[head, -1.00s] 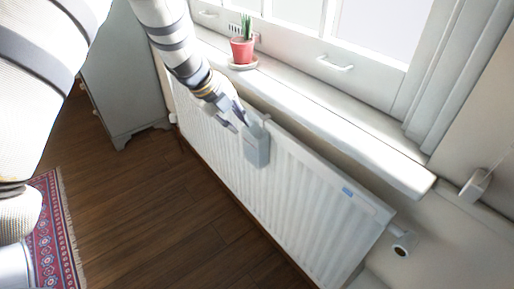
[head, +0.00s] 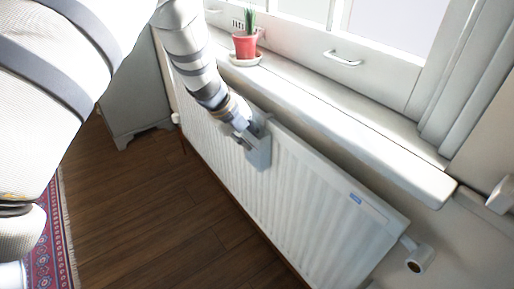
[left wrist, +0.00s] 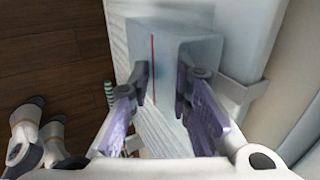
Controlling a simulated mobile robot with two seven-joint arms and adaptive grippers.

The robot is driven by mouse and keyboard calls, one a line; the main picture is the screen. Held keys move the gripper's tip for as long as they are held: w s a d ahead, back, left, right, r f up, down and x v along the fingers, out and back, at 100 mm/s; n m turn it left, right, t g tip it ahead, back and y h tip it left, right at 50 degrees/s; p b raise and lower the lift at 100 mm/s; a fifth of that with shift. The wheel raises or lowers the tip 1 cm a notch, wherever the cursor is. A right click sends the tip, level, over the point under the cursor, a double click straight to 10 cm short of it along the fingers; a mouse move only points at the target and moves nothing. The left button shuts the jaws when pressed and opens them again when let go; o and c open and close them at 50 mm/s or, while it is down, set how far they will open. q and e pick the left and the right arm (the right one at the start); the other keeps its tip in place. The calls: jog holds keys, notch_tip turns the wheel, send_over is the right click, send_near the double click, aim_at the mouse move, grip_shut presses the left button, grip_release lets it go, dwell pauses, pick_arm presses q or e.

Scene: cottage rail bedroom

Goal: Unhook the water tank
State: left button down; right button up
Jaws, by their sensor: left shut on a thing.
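The water tank (head: 259,153) is a small pale grey box hanging at the top edge of the white radiator (head: 300,185), on its front face. My left gripper (head: 250,135) reaches down to it from above. In the left wrist view the tank (left wrist: 190,50) shows close up with a thin red line along it, and the dark purple fingers of my left gripper (left wrist: 163,90) are on it, one at each side. The gripper is shut on the tank. Its hanging hook is mostly hidden by the gripper.
The white window sill (head: 340,125) juts out just above and behind the radiator. A cactus in a red pot (head: 245,46) stands on it. A valve (head: 419,260) sticks out at the radiator's lower right. A grey cabinet (head: 135,90) stands left; the wooden floor (head: 150,210) in front is clear.

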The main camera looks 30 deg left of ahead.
pick_arm(q)
jog(key=shift+w+d+r, duration=0.1)
jog(key=shift+w+r, duration=0.1)
jog(key=shift+r+p, duration=0.7)
jog(key=shift+r, duration=0.75)
pick_arm(e)
jog(key=shift+w+r+t, duration=0.3)
jog(key=shift+w+r, duration=0.4)
jog(key=shift+r, duration=0.05)
pick_arm(q)
jog(key=s+a+p, duration=0.2)
jog(key=s+p, duration=0.1)
jog(key=s, duration=0.3)
jog(key=shift+s+a+f, duration=0.25)
jog(key=shift+s+a, duration=0.05)
jog(key=shift+a, duration=0.05)
pick_arm(e)
jog(key=shift+t, duration=0.7)
jog(key=w+r, duration=0.3)
jog(key=shift+w+r, duration=0.35)
jog(key=shift+w, duration=0.05)
